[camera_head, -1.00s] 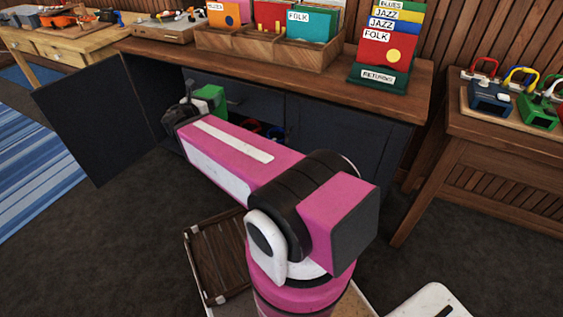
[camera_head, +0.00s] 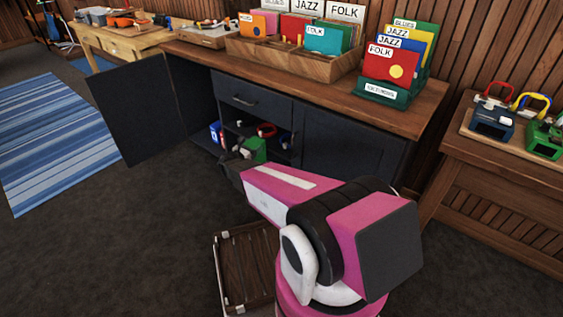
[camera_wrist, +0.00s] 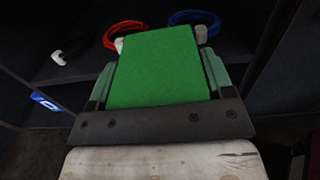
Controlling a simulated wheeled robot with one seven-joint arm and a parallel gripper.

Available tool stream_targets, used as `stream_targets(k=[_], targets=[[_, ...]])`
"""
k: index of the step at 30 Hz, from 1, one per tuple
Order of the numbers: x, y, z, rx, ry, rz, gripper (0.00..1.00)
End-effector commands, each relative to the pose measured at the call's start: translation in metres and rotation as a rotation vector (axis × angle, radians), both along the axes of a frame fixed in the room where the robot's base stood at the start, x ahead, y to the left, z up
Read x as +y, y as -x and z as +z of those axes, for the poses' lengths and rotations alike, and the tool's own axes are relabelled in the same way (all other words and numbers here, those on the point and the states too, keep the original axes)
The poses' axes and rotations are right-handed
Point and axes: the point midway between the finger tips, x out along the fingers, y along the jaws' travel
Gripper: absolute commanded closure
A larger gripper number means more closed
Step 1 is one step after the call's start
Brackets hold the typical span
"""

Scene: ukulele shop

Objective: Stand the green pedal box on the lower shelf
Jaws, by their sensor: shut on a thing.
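The green pedal box (camera_wrist: 158,68) is held between the two fingers of my gripper (camera_wrist: 158,88), which fills the lower middle of the wrist view. In the head view the green box (camera_head: 254,148) shows at the end of my pink arm, in front of the open cabinet; my gripper (camera_head: 240,160) is partly hidden there by the arm. The cabinet's shelf (camera_wrist: 90,66) shows behind the box in the wrist view. I cannot tell whether the box touches any shelf.
A red cable (camera_wrist: 122,34) and a blue cable (camera_wrist: 192,18) lie on the shelf behind the box. A blue item (camera_wrist: 46,101) is lower left. The cabinet door (camera_head: 140,110) stands open at left. A brown case (camera_head: 245,265) lies on the floor.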

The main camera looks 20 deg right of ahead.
Motion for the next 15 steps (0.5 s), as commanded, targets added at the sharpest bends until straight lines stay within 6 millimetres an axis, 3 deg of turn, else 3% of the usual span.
stream_targets(k=[1, 6, 10, 15], targets=[[-0.001, -0.015, -0.035, 0.003, 0.002, -0.005, 0.82], [-0.009, -0.029, -0.122, 0.003, 0.002, -0.014, 0.82], [-0.014, -0.032, -0.175, 0.001, 0.002, -0.017, 0.82], [-0.019, -0.032, -0.214, -0.002, 0.001, -0.020, 0.82]])
